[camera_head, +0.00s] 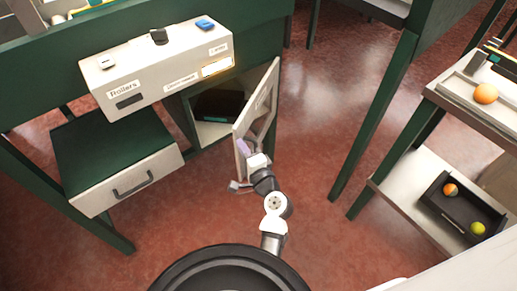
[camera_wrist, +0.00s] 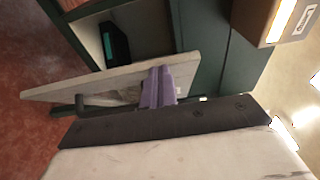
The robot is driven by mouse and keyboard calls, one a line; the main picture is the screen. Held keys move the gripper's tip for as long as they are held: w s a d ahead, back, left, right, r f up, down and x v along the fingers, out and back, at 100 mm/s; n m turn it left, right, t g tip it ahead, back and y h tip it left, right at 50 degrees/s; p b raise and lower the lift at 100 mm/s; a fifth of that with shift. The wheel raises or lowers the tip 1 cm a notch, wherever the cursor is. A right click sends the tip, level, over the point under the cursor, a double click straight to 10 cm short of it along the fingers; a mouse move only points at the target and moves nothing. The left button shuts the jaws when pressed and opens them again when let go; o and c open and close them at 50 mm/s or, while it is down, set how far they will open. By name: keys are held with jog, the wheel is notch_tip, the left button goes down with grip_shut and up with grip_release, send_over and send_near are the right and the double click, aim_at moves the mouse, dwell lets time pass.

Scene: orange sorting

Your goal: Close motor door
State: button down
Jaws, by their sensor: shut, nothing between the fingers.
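The motor door (camera_head: 264,98) is a pale panel standing open from the green cabinet, swung out toward me. Its edge and face also show in the wrist view (camera_wrist: 110,82), with a dark handle (camera_wrist: 97,101) along its lower side. The compartment (camera_head: 212,132) behind it is uncovered and holds a dark box (camera_head: 219,104). My gripper (camera_head: 243,147) has purple fingers, shut and empty, right at the door's near part. In the wrist view the fingers (camera_wrist: 158,86) overlap the door panel; I cannot tell whether they touch it.
A white control box (camera_head: 155,65) labelled "Rollers" sits on the cabinet above a drawer front (camera_head: 127,182). To the right, a rack holds a tray with an orange (camera_head: 485,93) and a black bin (camera_head: 458,213) with fruit. The red floor between is clear.

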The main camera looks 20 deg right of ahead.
jog(key=w+a+p, duration=0.3)
jog(key=w+a, duration=0.9)
jog(key=w, duration=0.1)
jog(key=shift+w+a+p, duration=0.2)
jog(key=shift+w+p, duration=0.05)
jog(key=shift+p, duration=0.05)
